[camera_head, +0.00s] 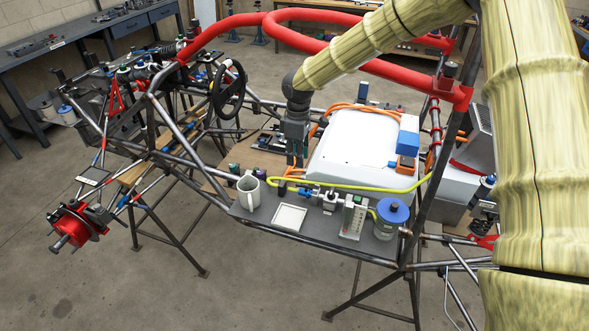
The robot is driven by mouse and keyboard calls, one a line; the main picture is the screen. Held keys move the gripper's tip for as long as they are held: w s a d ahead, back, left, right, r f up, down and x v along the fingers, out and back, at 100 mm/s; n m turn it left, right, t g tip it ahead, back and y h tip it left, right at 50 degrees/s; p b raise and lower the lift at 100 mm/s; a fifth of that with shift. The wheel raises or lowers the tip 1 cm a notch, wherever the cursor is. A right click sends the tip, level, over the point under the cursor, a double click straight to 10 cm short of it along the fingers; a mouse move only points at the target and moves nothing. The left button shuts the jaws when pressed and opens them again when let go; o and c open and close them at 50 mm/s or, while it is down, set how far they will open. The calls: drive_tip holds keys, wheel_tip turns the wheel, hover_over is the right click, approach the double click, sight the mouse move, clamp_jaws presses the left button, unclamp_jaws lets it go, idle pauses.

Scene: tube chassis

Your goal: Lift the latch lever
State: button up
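My gripper (295,160) is dark grey and points down, just left of the white box (362,148) on the tube chassis. Its fingertips are small here, and I cannot tell whether they are apart or together. I see nothing clearly held in it. I cannot pick out the latch lever with certainty. Small metal fittings with blue parts (328,199) sit at the front edge of the white box, right of and below my gripper. Whether the gripper touches anything is unclear.
A grey shelf holds a grey mug (248,190), a white square tray (290,217) and a jar with a blue lid (391,219). A yellow-green hose (360,186) and orange cables run around the white box. Red padded tubes (330,50) arch behind my arm.

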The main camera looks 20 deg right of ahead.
sight(299, 184)
drive_tip(key=f+p, duration=0.1)
drive_tip(key=f, duration=0.1)
drive_tip(key=f+p, duration=0.2)
drive_tip(key=f, duration=0.1)
drive_tip(key=f+p, duration=0.1)
drive_tip(key=f, duration=0.2)
drive_tip(key=shift+s+f, duration=0.15)
drive_tip(key=shift+s, duration=0.15)
drive_tip(key=shift+s+d+f+p, duration=0.15)
drive_tip(key=shift+s+p, duration=0.05)
drive_tip(key=shift+p, duration=0.15)
drive_tip(key=shift+s, duration=0.5)
drive_tip(key=shift+w+f, duration=0.5)
drive_tip(key=shift+f, duration=0.15)
drive_tip(key=shift+s+r, duration=0.3)
drive_tip(key=c, duration=0.6)
drive_tip(key=shift+w+f, duration=0.1)
clamp_jaws()
